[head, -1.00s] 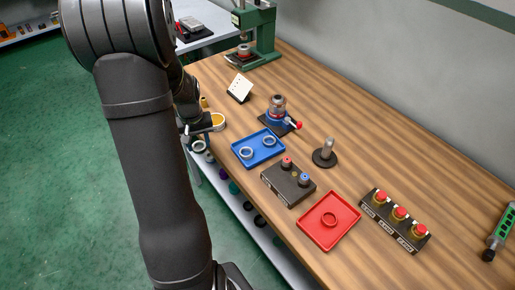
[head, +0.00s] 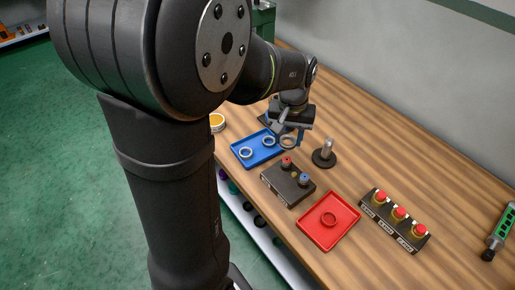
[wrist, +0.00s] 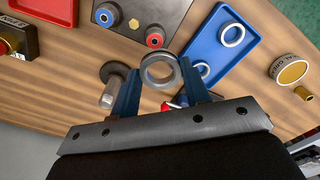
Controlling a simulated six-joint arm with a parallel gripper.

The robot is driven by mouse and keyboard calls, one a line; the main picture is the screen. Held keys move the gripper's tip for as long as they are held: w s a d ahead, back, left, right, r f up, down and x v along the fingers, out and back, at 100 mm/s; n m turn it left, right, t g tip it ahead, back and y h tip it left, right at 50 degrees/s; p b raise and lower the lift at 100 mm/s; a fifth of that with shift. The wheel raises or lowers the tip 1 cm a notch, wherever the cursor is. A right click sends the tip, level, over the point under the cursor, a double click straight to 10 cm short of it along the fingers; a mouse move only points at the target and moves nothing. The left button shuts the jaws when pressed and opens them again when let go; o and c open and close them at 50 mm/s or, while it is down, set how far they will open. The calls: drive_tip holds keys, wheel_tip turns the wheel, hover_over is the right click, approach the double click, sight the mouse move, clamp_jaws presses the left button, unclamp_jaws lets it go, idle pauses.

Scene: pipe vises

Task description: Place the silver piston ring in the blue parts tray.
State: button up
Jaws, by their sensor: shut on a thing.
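My gripper (head: 288,133) is shut on a silver piston ring (head: 288,142). In the wrist view the ring (wrist: 145,74) sits between the two blue fingertips of my gripper (wrist: 160,70). The blue parts tray (head: 245,162) lies on the bench, just left of the held ring in the head view. Two silver rings lie in it, one near the middle (head: 246,153) and one toward its right end (head: 268,142). The tray (wrist: 205,45) also shows at the upper right of the wrist view. The held ring appears raised above the bench beside the tray's right end.
A post on a dark round base (head: 323,158) stands right of the held ring. A dark box with red and blue knobs (head: 287,184) is in front. A red tray (head: 313,235) holds a red ring. A three-button box (head: 394,220) stands farther right. A yellow-topped tin (head: 216,122) is left.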

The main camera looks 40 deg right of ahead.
hover_over(257, 149)
wheel_tip(257, 149, down, 7)
drive_tip(key=shift+r, duration=0.1)
wheel_tip(257, 149, down, 3)
drive_tip(key=shift+s+f, duration=0.1)
drive_tip(key=shift+f, duration=0.05)
drive_tip(key=shift+c, duration=0.4)
drive_tip(key=shift+f, duration=0.35)
drive_tip(key=shift+c, duration=0.3)
drive_tip(key=shift+f, duration=0.1)
clamp_jaws()
drive_tip(key=o, duration=1.2)
unclamp_jaws()
wheel_tip(257, 149, up, 12)
drive_tip(key=shift+r, duration=0.1)
